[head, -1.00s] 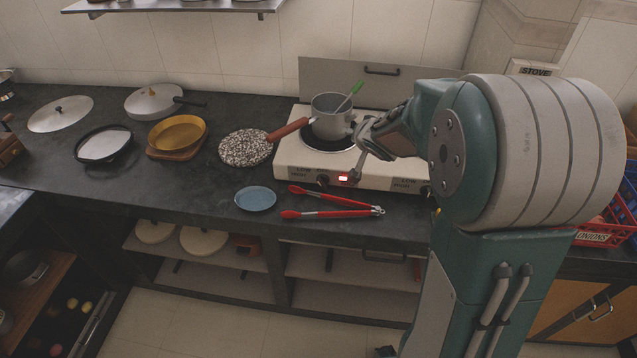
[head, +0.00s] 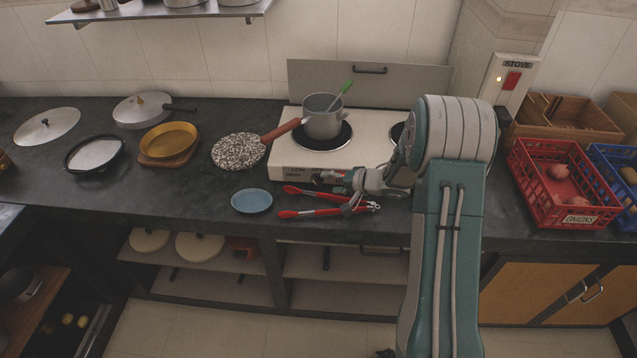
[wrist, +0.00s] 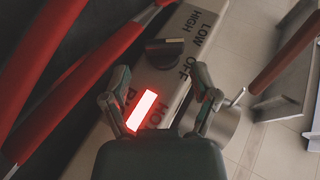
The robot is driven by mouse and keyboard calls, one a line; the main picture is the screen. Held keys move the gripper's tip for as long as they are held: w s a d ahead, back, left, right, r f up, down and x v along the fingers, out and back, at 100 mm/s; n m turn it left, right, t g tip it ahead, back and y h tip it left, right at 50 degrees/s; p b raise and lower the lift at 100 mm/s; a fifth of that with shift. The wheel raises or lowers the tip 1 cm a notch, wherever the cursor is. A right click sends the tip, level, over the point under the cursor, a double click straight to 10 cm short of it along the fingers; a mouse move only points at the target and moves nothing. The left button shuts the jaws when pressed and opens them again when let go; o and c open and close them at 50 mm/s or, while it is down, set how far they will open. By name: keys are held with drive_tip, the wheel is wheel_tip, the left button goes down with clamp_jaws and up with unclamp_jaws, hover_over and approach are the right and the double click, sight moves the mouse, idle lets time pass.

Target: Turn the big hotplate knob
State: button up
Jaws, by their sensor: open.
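The hotplate (head: 374,125) is a pale box with two dark burners on the counter. A dark knob (wrist: 164,54) on its front panel shows in the wrist view beside the printed HIGH, LOW and OFF. My gripper (wrist: 162,80) is open, its fingertips short of the knob and on either side of it, with nothing between them. In the head view my gripper (head: 335,179) is low at the hotplate's front, and the knob is hard to make out there. A lit red indicator (wrist: 141,110) is between the fingers in the wrist view.
A grey pot (head: 322,122) with a brown handle and a green-handled utensil stands on the left burner. Red tongs (head: 300,212) lie below my gripper, close to it. A blue plate (head: 252,201) lies to their left. A red crate (head: 530,195) is at the right.

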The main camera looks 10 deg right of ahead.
sight(319, 183)
drive_tip(key=x, duration=0.5)
drive_tip(key=shift+a, duration=0.35)
drive_tip(key=shift+d, duration=0.15)
drive_tip(key=shift+c, duration=0.6)
drive_tip(key=c, duration=0.8)
drive_tip(key=shift+o, duration=0.2)
drive_tip(key=shift+s+h, duration=0.1)
drive_tip(key=shift+h, duration=0.2)
drive_tip(key=n+g+h, duration=0.1)
drive_tip(key=h, duration=0.2)
drive_tip(key=shift+g, duration=0.3)
drive_tip(key=shift+f+n+g+h, duration=0.1)
drive_tip(key=shift+n+g+h, duration=0.3)
drive_tip(key=shift+h, duration=0.7)
drive_tip(key=shift+s+f+g+h, duration=0.15)
drive_tip(key=shift+g+h, duration=0.35)
drive_tip(key=shift+h, duration=0.4)
